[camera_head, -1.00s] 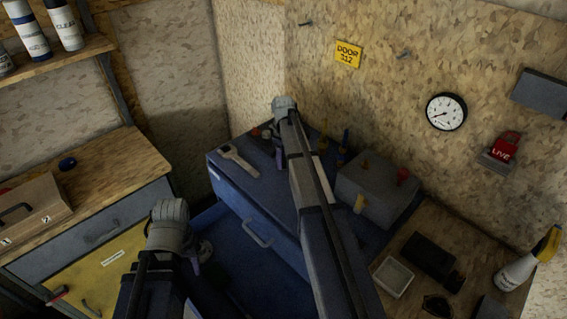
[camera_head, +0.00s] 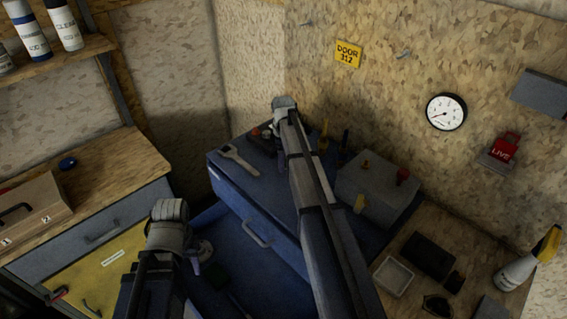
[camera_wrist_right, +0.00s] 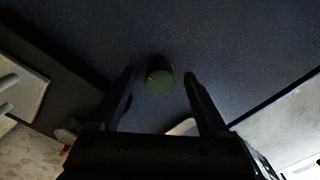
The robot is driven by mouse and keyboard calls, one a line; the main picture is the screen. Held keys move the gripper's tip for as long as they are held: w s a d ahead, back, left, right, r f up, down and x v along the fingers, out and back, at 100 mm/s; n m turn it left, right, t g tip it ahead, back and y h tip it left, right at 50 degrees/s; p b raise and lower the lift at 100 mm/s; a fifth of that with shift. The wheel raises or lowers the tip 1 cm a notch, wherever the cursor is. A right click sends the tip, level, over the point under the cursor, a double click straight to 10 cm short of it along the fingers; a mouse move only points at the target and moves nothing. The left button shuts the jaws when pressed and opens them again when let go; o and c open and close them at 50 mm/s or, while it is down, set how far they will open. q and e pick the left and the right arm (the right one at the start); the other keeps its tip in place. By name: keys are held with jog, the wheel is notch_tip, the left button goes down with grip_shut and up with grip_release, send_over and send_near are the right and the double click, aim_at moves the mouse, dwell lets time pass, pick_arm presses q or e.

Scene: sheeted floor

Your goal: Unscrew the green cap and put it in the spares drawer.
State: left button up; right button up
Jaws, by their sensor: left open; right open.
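The green cap (camera_wrist_right: 160,76) shows in the right wrist view as a short, round, dark green piece over a dark blue surface. It lies between the tips of my right gripper (camera_wrist_right: 160,84), with a gap on both sides. In the head view my right gripper (camera_head: 282,158) is over the back of the blue cabinet top (camera_head: 225,175), and its arm hides the cap. My left gripper (camera_head: 193,264) is open and low, in front of the cabinet. A yellow drawer front (camera_head: 100,265) with a small label is at the lower left; I cannot read the label.
A grey wrench (camera_head: 240,159) lies on the cabinet top, left of my right gripper. A grey box (camera_head: 378,187) with coloured knobs stands to the right. A wooden bench (camera_head: 105,175) is at left. The blue cabinet front has a handle (camera_head: 257,234).

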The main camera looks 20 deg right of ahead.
jog(key=shift+c, duration=0.8)
jog(key=m, duration=0.4)
jog(key=shift+m, duration=0.3)
jog(key=m, duration=1)
jog(key=shift+m, duration=0.3)
jog(key=m, duration=0.4)
